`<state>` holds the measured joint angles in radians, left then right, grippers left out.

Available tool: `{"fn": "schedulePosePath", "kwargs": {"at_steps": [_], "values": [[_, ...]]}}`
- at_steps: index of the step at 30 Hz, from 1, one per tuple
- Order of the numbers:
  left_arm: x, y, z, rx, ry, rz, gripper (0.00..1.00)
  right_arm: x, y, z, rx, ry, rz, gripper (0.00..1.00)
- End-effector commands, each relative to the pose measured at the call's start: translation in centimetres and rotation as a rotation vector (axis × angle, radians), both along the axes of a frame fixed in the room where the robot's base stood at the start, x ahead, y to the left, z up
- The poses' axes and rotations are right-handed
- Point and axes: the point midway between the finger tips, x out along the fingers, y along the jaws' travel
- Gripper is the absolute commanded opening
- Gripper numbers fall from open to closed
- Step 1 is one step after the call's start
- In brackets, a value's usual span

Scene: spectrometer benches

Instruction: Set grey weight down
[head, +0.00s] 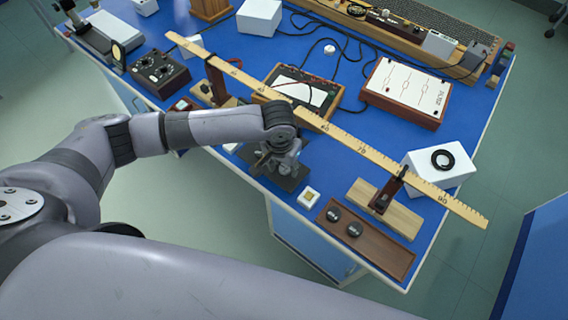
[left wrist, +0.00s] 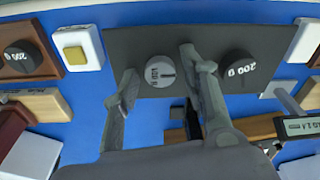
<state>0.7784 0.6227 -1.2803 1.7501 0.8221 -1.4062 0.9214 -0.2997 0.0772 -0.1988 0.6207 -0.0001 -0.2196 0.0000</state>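The grey weight (left wrist: 160,72) rests on a dark plate (left wrist: 128,40) in the left wrist view, its marked face up. My left gripper (left wrist: 160,66) is open, one finger on each side of the grey weight, with a visible gap to it on both sides. A black 200 g weight (left wrist: 238,68) sits on the same plate, just right of the right finger. In the head view my left gripper (head: 277,158) is low over the dark plate (head: 292,182) at the bench's near edge; the grey weight cannot be made out there. My right gripper is out of view.
A long wooden ruler (head: 350,143) on stands crosses the bench behind my left gripper. A brown tray (head: 385,258) with two black weights lies to the right. A small white block with a yellow top (head: 308,197) sits between plate and tray.

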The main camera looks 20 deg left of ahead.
Motion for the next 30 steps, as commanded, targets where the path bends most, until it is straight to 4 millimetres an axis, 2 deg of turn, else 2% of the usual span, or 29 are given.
{"fn": "schedulePosePath", "kwargs": {"at_steps": [10,14,17,24,30], "values": [[0.0,0.0,0.1,0.0,-0.001,0.0,0.46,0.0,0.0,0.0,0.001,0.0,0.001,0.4],[0.0,0.0,1.0,-0.001,-0.002,0.0,0.46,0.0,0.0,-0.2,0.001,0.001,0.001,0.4],[-0.2,0.0,2.6,-0.001,-0.004,-0.002,0.46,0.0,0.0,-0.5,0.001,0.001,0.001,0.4],[-0.8,0.1,7.8,-0.002,-0.005,-0.001,0.46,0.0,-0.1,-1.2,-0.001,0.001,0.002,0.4],[-1.2,0.2,11.0,-0.002,-0.003,0.001,0.46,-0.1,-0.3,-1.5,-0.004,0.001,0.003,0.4]]}}
